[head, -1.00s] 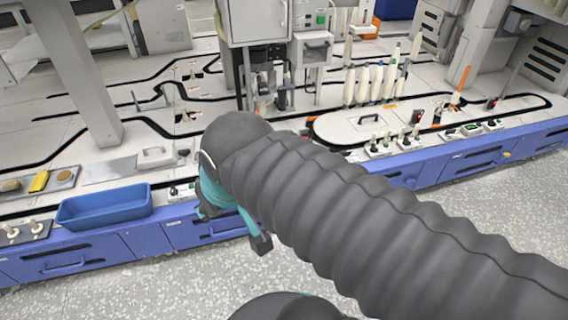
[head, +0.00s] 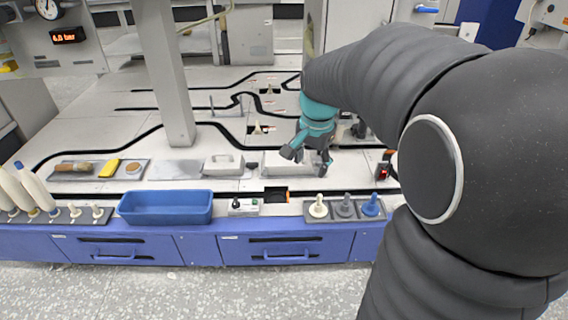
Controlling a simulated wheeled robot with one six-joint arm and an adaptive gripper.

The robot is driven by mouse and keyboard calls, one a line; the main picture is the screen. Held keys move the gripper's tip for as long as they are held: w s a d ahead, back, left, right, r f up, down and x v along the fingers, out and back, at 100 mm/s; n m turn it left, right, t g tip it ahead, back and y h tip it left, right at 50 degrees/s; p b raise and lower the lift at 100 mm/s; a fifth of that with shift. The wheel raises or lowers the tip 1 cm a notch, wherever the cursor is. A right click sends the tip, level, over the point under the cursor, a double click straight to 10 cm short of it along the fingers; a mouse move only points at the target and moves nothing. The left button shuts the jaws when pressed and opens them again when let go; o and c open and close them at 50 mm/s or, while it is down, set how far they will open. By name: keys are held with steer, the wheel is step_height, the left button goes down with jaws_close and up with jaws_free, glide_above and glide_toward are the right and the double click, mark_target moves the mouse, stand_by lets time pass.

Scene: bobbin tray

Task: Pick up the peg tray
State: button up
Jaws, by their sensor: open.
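A dark grey tray (head: 332,214) with three upright pegs sits at the front edge of the bench, right of centre in the head view. Its pegs are a cream peg (head: 318,206), a grey peg (head: 345,206) and a blue peg (head: 371,206), side by side. My gripper (head: 307,163), with a teal body and dark fingers, is open and points down. It is above the bench, behind and slightly left of this tray in the picture, apart from it. Nothing shows between its fingers.
A blue bin (head: 166,193) stands to the left, with a small switch box (head: 243,206) between it and the peg tray. A pale handled block (head: 222,163) lies behind. Another peg strip (head: 70,220) holds white cones at far left. A grey post (head: 163,75) rises behind.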

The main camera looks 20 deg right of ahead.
mark_target(319, 204)
steer(key=w+d+f+m+b, duration=0.1)
steer(key=w+d+f+m, duration=0.1)
steer(key=w+f, duration=0.1)
steer(key=w+d+f+m+g+b, duration=0.1)
steer(key=w+d+f+m, duration=0.1)
steer(key=f, duration=0.4)
steer(key=w+d+f+m+g, duration=0.1)
steer(key=w+d+f+m, duration=0.1)
steer(key=w+d+f, duration=0.2)
steer(key=shift+w+f+m+b, duration=0.2)
steer(key=shift+f+m+b, duration=0.1)
steer(key=shift+b, duration=0.1)
steer(key=shift+d+f, duration=0.1)
steer(key=shift+f, duration=0.25)
step_height(319, 204, down, 13)
steer(key=b, duration=0.2)
steer(key=shift+f+b, duration=0.1)
steer(key=shift+b, duration=0.2)
jaws_close()
